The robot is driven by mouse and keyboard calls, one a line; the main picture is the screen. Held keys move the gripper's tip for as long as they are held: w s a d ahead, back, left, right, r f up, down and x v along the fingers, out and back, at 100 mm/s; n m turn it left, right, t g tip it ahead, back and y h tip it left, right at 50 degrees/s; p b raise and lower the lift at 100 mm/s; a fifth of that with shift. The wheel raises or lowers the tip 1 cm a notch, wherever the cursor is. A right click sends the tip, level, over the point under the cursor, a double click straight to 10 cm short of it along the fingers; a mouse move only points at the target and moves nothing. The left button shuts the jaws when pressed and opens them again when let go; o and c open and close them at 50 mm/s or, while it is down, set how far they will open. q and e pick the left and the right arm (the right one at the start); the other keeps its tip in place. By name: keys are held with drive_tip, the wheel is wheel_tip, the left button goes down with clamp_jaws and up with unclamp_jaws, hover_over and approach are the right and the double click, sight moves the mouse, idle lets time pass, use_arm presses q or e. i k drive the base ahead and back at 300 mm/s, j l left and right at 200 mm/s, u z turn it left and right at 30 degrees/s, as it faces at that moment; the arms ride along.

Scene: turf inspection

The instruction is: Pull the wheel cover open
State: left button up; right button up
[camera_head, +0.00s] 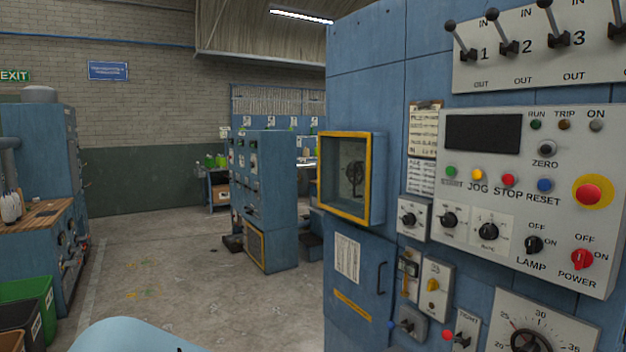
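The wheel cover (369,180) looks like a yellow-edged frame on the front of a blue box, at the left side of the big blue machine. A dark wheel-like part (354,178) shows inside the frame. I cannot tell whether a clear pane fills the frame. The frame appears to sit flush against the box, with no clear gap. No handle on it can be made out. Neither of my grippers is in view.
The blue machine (388,60) fills the right side, with a grey control panel (490,150) of knobs and buttons. A lower door (355,285) has a dark handle. Open floor (190,290) lies left. Another blue cabinet (265,190) stands beyond; a bench (40,215) is far left.

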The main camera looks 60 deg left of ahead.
sight(338, 134)
drive_tip(key=u, duration=1.95)
